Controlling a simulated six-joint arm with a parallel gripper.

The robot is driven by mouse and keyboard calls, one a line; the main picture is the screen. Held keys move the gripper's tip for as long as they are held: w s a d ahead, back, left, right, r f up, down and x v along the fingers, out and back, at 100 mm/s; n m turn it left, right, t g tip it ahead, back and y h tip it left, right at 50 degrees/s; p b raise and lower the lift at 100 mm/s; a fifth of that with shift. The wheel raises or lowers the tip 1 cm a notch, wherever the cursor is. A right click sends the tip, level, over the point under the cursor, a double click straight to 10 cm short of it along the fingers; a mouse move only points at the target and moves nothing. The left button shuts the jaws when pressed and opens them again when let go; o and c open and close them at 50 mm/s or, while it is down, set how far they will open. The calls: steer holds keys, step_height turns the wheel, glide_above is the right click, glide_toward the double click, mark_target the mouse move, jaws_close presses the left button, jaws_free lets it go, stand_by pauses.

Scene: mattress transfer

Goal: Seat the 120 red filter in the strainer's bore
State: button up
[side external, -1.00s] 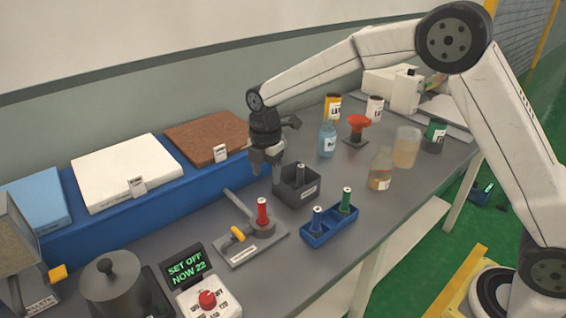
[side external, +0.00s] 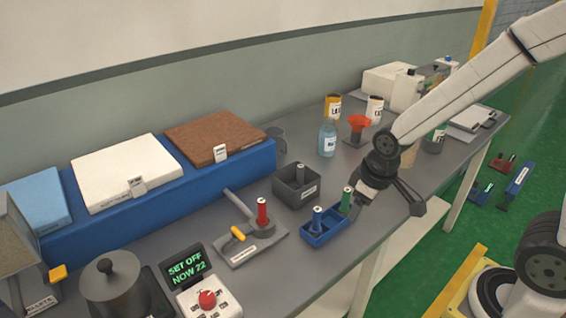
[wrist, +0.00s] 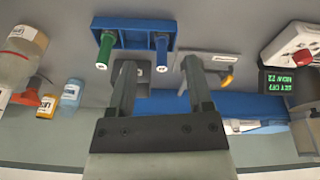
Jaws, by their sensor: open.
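The red filter (side external: 262,212) stands upright in the round body of a grey fixture (side external: 237,252), which looks like the strainer, with a long handle and a yellow lever. I cannot tell how deep it sits. My gripper (side external: 387,208) is open and empty, right of the blue rack and well apart from the red filter. In the wrist view, my open fingers (wrist: 159,66) point toward the bench; the fixture's plate (wrist: 205,57) and yellow lever show beside the right finger, and the red filter is not visible.
The blue rack (side external: 326,234) holds a blue filter (side external: 317,217) and a green filter (side external: 346,200), the green one close to my gripper. A dark grey box (side external: 297,194) holds a grey filter. Bottles and jars stand farther back; a control box (side external: 209,301) is at the front.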

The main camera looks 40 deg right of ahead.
steer(key=s, duration=0.1)
steer(key=s+m, duration=0.2)
steer(key=shift+d+f, duration=0.3)
steer(key=shift+f, duration=0.05)
stand_by(1.0)
